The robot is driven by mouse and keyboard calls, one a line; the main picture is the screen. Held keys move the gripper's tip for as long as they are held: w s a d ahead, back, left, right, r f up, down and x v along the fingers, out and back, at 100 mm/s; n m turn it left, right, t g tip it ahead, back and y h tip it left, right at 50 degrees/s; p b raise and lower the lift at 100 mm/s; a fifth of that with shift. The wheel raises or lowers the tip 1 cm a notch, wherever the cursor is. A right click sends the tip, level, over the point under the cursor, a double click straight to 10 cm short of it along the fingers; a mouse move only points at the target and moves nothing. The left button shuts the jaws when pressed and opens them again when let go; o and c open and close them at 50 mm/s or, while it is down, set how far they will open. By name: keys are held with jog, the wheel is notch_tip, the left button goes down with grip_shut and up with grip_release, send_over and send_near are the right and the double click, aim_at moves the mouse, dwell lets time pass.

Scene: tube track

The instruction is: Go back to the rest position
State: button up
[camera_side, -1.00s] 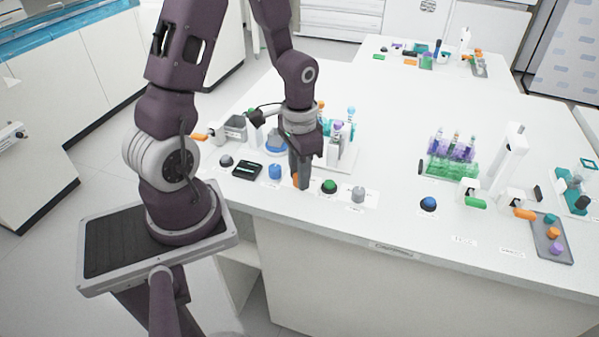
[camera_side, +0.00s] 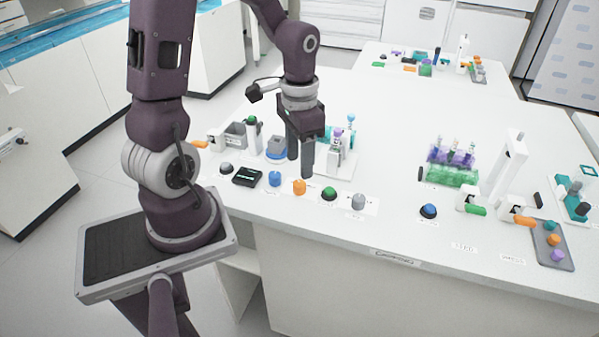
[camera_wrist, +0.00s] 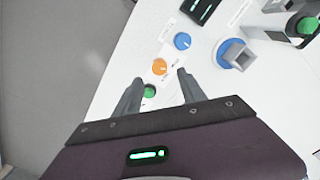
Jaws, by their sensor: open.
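My gripper (camera_side: 300,160) is open and empty in the side view, raised above the front part of the white bench (camera_side: 400,110). Its two dark fingers point down, apart. An orange knob (camera_side: 299,187) stands clear below and in front of the fingers. In the wrist view my gripper (camera_wrist: 155,88) shows both fingers spread, with the orange knob (camera_wrist: 159,67) beyond their tips. A green knob (camera_wrist: 149,91) shows between the fingers there. The rest position itself is not marked in the views.
A row near the front edge holds a blue knob (camera_side: 275,178), a green knob (camera_side: 329,193) and a grey knob (camera_side: 358,199). A tube rack (camera_side: 340,150) stands close behind my gripper. A green rack with purple tubes (camera_side: 452,172) stands to the right. Bench space between them is clear.

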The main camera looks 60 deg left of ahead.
jog(key=shift+r, duration=0.4)
